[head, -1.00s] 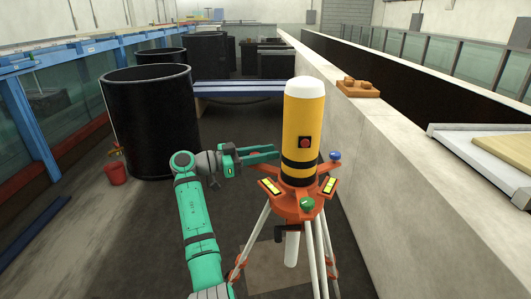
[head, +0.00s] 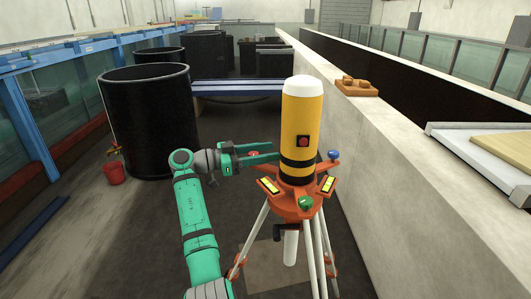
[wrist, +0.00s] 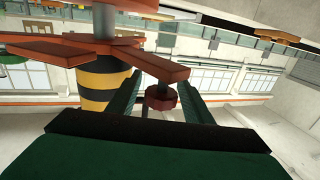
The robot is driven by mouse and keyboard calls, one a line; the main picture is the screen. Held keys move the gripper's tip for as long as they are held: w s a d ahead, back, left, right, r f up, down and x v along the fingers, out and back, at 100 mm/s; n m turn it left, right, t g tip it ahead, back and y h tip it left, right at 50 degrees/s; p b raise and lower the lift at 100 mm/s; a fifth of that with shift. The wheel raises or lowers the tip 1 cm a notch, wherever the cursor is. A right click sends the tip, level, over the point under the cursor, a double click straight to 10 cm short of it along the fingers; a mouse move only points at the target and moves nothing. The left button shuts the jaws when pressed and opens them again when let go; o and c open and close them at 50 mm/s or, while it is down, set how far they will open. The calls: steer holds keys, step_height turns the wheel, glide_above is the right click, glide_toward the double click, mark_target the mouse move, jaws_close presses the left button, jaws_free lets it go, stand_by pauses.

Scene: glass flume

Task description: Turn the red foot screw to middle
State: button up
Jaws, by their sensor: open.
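In the wrist view the dark red ribbed knob (wrist: 161,98) hangs between the two spread fingers (wrist: 160,88), with a gap visible on both sides. The yellow and black instrument (head: 302,125) stands upright on the base plate. The knob's pointer or setting cannot be made out.
A green screw (head: 306,203) and a blue screw (head: 334,155) sit at the plate's other corners. White tripod legs (head: 317,250) stand below. A concrete wall (head: 400,160) runs close on the right; a black tank (head: 145,120) stands behind left.

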steer(key=v, duration=1.1)
steer(key=shift+w+d, duration=0.1)
